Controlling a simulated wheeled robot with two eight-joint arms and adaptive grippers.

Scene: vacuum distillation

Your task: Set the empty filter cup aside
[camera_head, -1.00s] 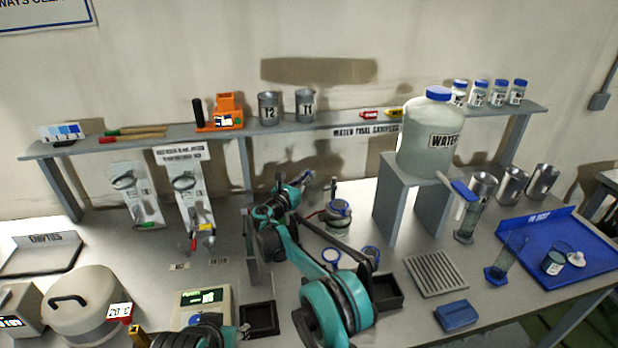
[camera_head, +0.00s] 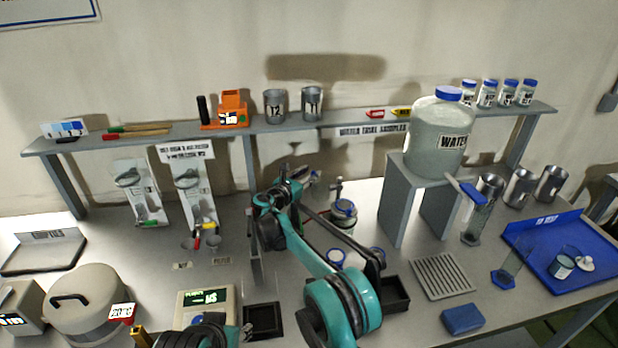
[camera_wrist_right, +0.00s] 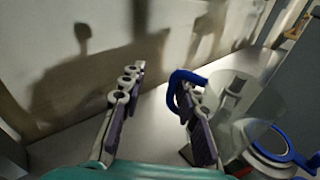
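In the right wrist view, a clear cup-like piece (camera_wrist_right: 247,103), which looks like the filter cup, stands just right of my right gripper (camera_wrist_right: 160,90). The gripper's two fingers are spread with nothing between them. A blue hooked piece (camera_wrist_right: 186,80) laps the right fingertip; whether it belongs to the cup is unclear. In the head view, my right gripper (camera_head: 306,177) is behind the middle of the table, left of a metal-topped filter vessel (camera_head: 343,212); the clear cup is not distinct there. Part of my left arm (camera_head: 203,334) shows at the bottom edge, its fingers not clear.
Blue-rimmed rings (camera_head: 336,258) lie partly behind my right arm. The water bottle (camera_head: 437,135) stands on a grey stand (camera_head: 393,195) to the right. The shelf (camera_head: 350,124) runs along the wall.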

